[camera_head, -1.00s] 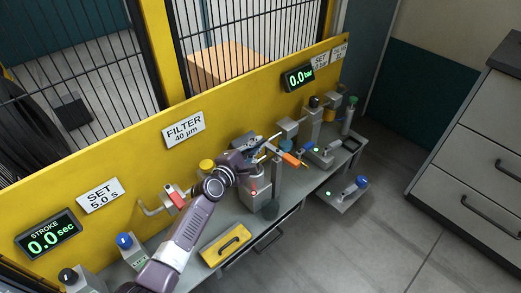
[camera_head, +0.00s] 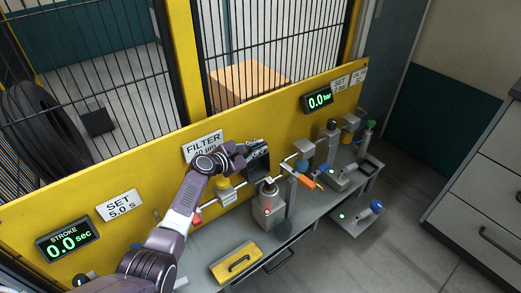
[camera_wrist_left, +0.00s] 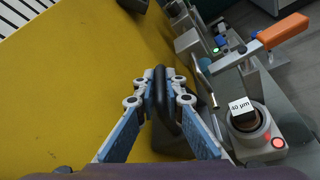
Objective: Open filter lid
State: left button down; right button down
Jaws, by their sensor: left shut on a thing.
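In the head view the lid (camera_head: 258,164) is tilted up, behind and above the filter housing (camera_head: 267,207). The housing (camera_wrist_left: 252,143) is uncovered in the wrist view, with a round opening, a cartridge labelled 40 µm (camera_wrist_left: 241,106) and a red light. Whether the lid still joins the housing is hidden. My right gripper is not in view.
An orange-handled lever (camera_head: 304,178) on a post stands right of the housing. A yellow box with a black handle (camera_head: 236,262) lies at the bench's front. The yellow panel (camera_head: 140,170) is close behind the gripper. Several devices fill the bench's right end.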

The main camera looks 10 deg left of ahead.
pick_arm(q)
jog(key=c, duration=2)
grip_release()
jog(key=shift+c, duration=0.2)
jog(key=v, duration=1.2)
